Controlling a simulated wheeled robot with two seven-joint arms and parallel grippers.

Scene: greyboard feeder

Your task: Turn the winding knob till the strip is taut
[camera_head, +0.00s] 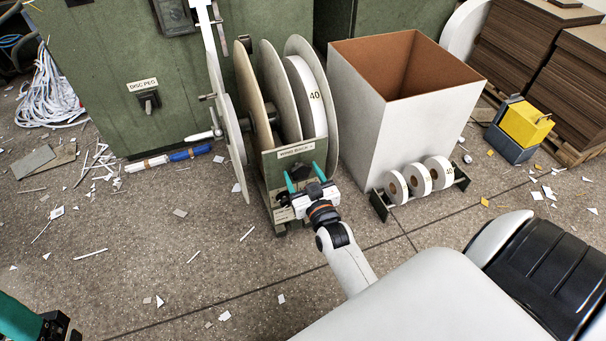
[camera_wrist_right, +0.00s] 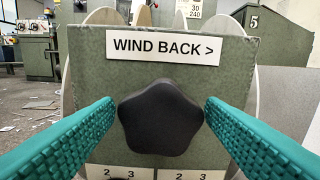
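The winding knob (camera_wrist_right: 160,117) is black and lobed, on a green panel (camera_wrist_right: 225,65) labelled "WIND BACK >". My right gripper (camera_head: 304,177) is at this panel in the head view. In the wrist view its teal fingers (camera_wrist_right: 157,112) are open, one on each side of the knob, with gaps showing between them and it. Part of my left gripper (camera_head: 45,325) shows at the bottom left corner.
A tall open white bin (camera_head: 375,115) stands right of the reels, with small white rolls on a rack (camera_head: 462,180) before it. A green cabinet (camera_head: 110,60) stands behind left. A yellow and blue box (camera_head: 525,125) is at right. Paper scraps litter the otherwise open floor.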

